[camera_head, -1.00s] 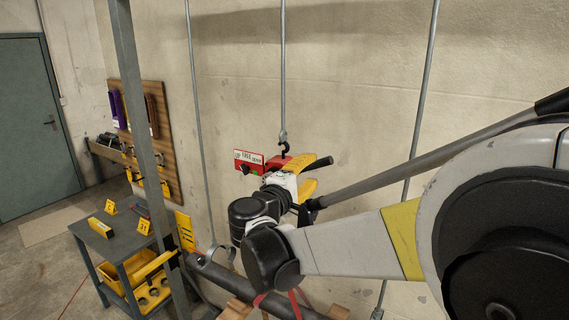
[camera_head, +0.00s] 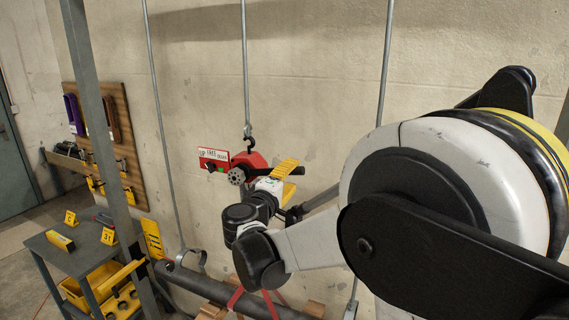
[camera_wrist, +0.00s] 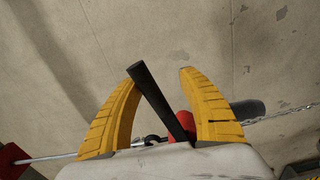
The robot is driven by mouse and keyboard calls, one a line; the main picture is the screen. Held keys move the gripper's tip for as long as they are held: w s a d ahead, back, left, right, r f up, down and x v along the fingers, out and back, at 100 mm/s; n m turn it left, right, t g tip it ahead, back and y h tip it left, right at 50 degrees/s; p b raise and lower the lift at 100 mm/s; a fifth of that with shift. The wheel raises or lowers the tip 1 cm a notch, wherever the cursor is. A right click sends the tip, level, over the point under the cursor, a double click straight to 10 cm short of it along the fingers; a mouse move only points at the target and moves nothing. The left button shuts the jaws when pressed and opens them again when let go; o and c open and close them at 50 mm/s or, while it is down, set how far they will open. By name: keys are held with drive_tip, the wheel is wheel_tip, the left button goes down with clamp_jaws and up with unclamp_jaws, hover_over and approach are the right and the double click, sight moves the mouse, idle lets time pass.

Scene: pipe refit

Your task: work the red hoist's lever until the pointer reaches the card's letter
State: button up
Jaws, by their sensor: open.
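The red hoist (camera_head: 250,162) hangs from a hook on a rod in front of the wall. Its sign (camera_head: 214,156) reads UP, FREE, DOWN. My gripper (camera_head: 287,168) is just right of the hoist, its yellow fingers apart. In the wrist view my gripper (camera_wrist: 162,76) is open, and the black lever (camera_wrist: 158,98) runs slantwise between the fingers, not clamped. A red part of the hoist (camera_wrist: 184,122) shows behind it. A yellow marked plate (camera_head: 152,238) stands by the grey post; its letters and any pointer are too small to make out.
A dark pipe (camera_head: 225,293) with red straps lies below my arm. A grey table (camera_head: 75,255) with yellow tags and a yellow bin (camera_head: 92,285) stands at left. Thin rods hang before the wall on both sides of the hoist. A grey post (camera_head: 95,130) stands left.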

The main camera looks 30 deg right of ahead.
drive_tip(key=w+a+f+m+b, duration=0.2)
drive_tip(key=f+m+b, duration=0.1)
drive_tip(key=f+b, duration=0.3)
drive_tip(key=w+a+f+m+b, duration=0.2)
drive_tip(key=w+f+m+b, duration=0.1)
drive_tip(key=f+b, duration=0.3)
drive_tip(key=shift+f, duration=1.25)
drive_tip(key=shift+s+d+r+n+p, duration=0.35)
drive_tip(key=shift+s+d+r, duration=0.15)
drive_tip(key=shift+r, duration=0.2)
drive_tip(key=shift+s+d+r+n+p, duration=0.3)
drive_tip(key=shift+s+d+r+n, duration=0.1)
drive_tip(key=shift+s+r, duration=0.25)
